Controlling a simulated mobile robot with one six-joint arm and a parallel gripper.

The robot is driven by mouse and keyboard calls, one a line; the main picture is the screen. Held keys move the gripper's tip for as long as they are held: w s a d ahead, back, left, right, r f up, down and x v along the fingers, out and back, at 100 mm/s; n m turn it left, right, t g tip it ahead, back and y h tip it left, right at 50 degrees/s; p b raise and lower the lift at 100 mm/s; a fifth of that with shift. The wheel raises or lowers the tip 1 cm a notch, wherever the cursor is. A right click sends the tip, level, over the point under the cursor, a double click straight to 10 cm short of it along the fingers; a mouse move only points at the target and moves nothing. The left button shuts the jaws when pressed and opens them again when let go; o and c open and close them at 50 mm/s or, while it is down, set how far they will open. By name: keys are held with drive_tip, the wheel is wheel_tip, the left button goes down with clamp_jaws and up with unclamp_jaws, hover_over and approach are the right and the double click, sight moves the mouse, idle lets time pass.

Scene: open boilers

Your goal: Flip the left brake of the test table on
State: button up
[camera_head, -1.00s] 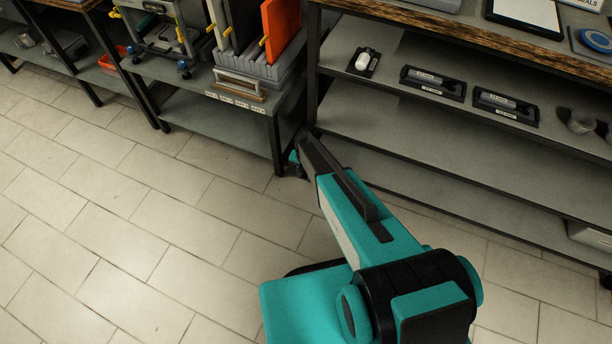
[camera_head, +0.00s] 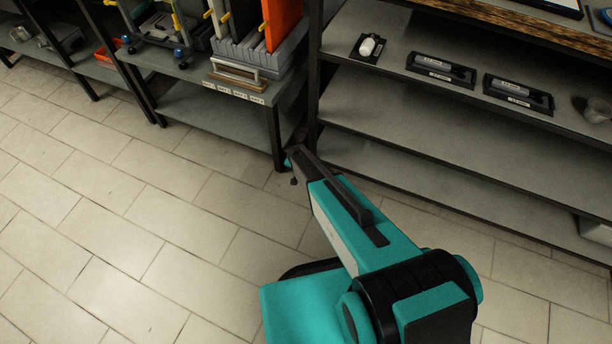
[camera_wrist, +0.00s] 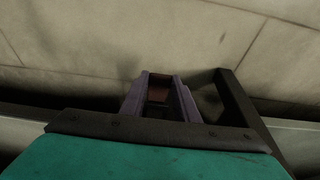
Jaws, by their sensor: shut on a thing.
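My arm reaches down to the foot of the benches in the head view. The fingers of my gripper (camera_wrist: 160,88) show in the wrist view, close together around a small reddish-brown piece (camera_wrist: 158,94). I cannot tell for certain that this piece is the brake. In the head view the arm hides most of the gripper, which is low near a black bench leg (camera_head: 278,140). A dark bar (camera_wrist: 236,100) stands just right of the fingers in the wrist view. Neither view shows clearly which bench is the test table, or the brake's position.
The left bench (camera_head: 200,115) carries a grey rack (camera_head: 245,62) with an orange panel (camera_head: 276,22). The right shelving (camera_head: 400,95) holds black trays (camera_head: 440,70) and a white item (camera_head: 368,46). The tiled floor (camera_head: 130,220) at left is clear.

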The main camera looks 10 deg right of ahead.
drive_tip(key=shift+s+f+t+h+b, duration=0.3)
drive_tip(key=shift+f+t+h+b, duration=0.4)
drive_tip(key=shift+b, duration=2.45)
drive_tip(key=f+t+b, duration=0.1)
drive_tip(key=b, duration=0.5)
drive_tip(key=shift+s+h, duration=0.1)
drive_tip(key=shift+h, duration=0.2)
drive_tip(key=t+h+b, duration=0.1)
drive_tip(key=b, duration=0.6)
drive_tip(key=shift+f, duration=0.3)
drive_tip(key=shift+t+b, duration=0.5)
drive_tip(key=shift+b, duration=1.05)
drive_tip(key=o, duration=1)
drive_tip(key=shift+a, duration=0.1)
drive_tip(key=shift+o, duration=0.2)
drive_tip(key=shift+r, duration=0.1)
drive_tip(key=p+v, duration=0.4)
drive_tip(key=v, duration=0.9)
drive_tip(key=shift+s+a+r, duration=0.15)
drive_tip(key=shift+a, duration=0.15)
drive_tip(key=shift+r, duration=0.1)
